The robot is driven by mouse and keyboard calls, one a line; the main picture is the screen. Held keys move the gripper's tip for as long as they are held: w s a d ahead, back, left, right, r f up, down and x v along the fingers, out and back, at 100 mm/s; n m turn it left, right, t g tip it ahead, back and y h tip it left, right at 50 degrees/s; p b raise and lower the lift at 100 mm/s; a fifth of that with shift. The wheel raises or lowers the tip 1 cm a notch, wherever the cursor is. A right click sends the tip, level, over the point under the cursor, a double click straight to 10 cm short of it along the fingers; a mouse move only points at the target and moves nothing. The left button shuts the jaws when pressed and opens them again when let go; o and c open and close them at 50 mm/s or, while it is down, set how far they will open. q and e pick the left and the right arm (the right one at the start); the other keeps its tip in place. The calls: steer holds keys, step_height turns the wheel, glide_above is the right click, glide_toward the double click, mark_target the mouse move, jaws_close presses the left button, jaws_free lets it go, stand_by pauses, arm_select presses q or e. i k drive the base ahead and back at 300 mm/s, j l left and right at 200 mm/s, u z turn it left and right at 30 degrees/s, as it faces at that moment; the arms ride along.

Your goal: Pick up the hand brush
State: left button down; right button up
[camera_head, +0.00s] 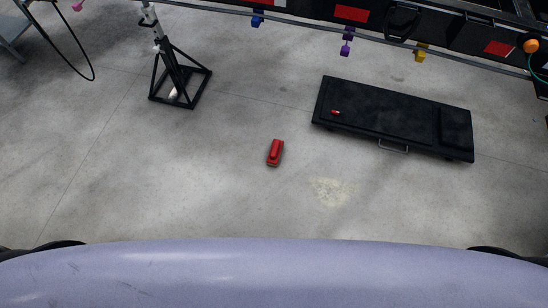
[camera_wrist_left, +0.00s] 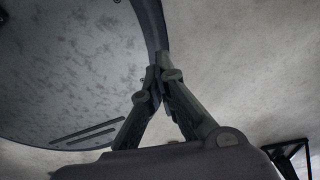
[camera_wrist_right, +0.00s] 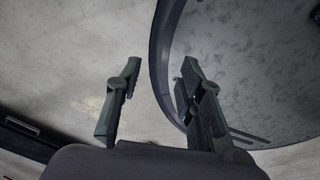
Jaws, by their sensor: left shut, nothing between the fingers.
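A red hand brush (camera_head: 275,153) lies on the concrete floor near the middle of the head view, apart from everything else. Neither gripper shows in the head view. In the left wrist view my left gripper (camera_wrist_left: 158,75) has its fingertips together, with nothing between them. In the right wrist view my right gripper (camera_wrist_right: 158,75) has its fingers wide apart and is empty. The brush shows in neither wrist view.
A low black creeper board (camera_head: 385,115) with a small red item (camera_head: 336,112) on it lies right of the brush. A black-framed jack stand (camera_head: 180,85) stands at the upper left. A dark trailer frame (camera_head: 440,30) crosses the top. Floor around the brush is clear.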

mark_target(273, 159)
steer(key=k+j, duration=0.8)
steer(key=k, duration=0.15)
